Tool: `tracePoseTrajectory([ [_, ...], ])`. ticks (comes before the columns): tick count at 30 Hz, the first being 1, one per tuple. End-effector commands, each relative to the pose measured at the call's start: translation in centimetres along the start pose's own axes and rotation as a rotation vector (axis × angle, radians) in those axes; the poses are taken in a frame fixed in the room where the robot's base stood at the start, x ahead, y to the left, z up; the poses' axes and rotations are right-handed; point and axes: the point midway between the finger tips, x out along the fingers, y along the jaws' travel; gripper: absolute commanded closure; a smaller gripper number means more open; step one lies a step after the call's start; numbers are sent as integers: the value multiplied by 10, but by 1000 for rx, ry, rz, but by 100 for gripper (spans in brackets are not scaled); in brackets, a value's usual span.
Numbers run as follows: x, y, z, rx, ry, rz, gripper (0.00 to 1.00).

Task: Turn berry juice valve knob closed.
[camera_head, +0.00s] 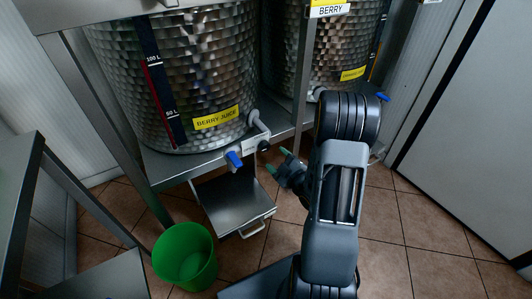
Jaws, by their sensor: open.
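The berry juice tank (185,75) is a dimpled steel drum with a yellow "BERRY JUICE" label, standing on a steel stand. A bent pipe leaves its lower right side near the front of the stand. A blue knob (234,158) sits at the stand's front edge, left of a small white label plate (255,147). The plate's text is too small to read. My gripper (278,160) has green-tipped fingers, open and apart, and appears empty. It is to the right of the blue knob and not touching it. Whether juice is flowing cannot be told.
A second steel tank (330,45) stands to the right, with its own blue knob (382,97). A green bucket (184,256) is on the tiled floor, lower left. A steel tray with a handle (235,205) is below the stand. Floor (400,225) is clear at right.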

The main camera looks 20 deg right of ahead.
Motion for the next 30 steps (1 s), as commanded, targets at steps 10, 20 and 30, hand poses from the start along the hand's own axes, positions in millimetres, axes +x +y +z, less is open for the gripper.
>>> tracePoseTrajectory([
  [10,55,0,0,0,1,0,31],
  [20,71,0,0,0,0,1,31],
  [30,72,0,0,0,-1,1,39],
])
